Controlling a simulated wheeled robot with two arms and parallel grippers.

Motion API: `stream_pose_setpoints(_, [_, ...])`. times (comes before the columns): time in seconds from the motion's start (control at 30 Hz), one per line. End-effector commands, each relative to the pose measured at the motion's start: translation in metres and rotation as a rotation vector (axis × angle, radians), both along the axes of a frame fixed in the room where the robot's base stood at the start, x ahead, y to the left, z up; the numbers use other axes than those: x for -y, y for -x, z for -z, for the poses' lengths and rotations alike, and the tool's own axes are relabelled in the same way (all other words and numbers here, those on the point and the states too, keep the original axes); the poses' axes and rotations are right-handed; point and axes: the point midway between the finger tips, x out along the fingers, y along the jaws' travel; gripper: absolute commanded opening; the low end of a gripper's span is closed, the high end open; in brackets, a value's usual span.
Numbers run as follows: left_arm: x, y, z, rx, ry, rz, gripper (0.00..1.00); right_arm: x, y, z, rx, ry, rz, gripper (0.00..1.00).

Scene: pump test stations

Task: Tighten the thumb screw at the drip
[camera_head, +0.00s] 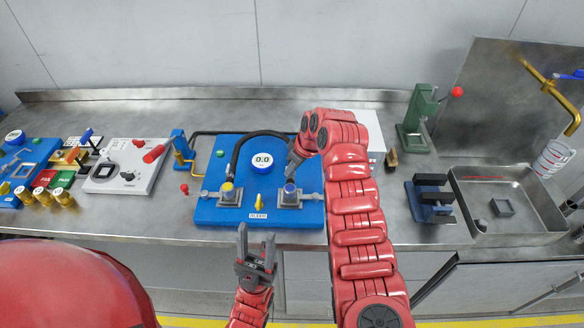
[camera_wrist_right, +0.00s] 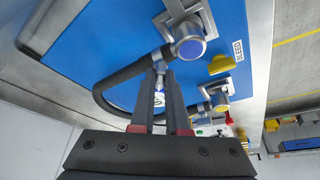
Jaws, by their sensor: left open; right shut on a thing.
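A blue pump station board (camera_head: 232,212) carries a round gauge reading 0.0 (camera_head: 262,160), a black hose (camera_head: 236,155) and two grey clamp fittings. The left fitting has a yellow cap (camera_head: 227,187); the right one has a blue cap (camera_head: 290,188). My right gripper (camera_head: 293,160) is just behind the right fitting. In the right wrist view its fingertips (camera_wrist_right: 160,78) are closed on a small metallic part, apparently the thumb screw (camera_wrist_right: 160,84), mostly hidden by the fingers. No drip can be made out. My left gripper (camera_head: 257,233) is open and empty in front of the board.
A yellow knob (camera_head: 259,202) sits at the board's front edge. A white instrument box (camera_head: 127,165) and brass parts (camera_head: 44,196) lie left. A green press (camera_head: 417,117), a dark vise (camera_head: 430,199) and a sink (camera_head: 517,224) stand right. The bench between board and vise is partly clear.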

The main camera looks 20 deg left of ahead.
Motion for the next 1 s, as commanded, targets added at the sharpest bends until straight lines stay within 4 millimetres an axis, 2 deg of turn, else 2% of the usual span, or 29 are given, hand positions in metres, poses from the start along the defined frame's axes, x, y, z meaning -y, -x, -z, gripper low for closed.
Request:
stream_pose_setpoints(0.27, [0.0, 0.0, 0.003, 0.0, 0.0, 0.0, 0.5, 0.0, 0.0, 0.001, 0.003, 0.0, 0.036, 0.0])
stream_pose_setpoints(0.47, [0.0, 0.0, 0.01, 0.0, 0.0, 0.0, 0.5, 0.0, 0.0, 0.001, 0.004, 0.0, 0.14, 0.0])
stream_pose_setpoints(1.0, [0.0, 0.0, 0.054, 0.0, 0.0, 0.0, 0.5, -0.003, 0.002, 0.003, 0.004, -0.003, 0.615, 0.0])
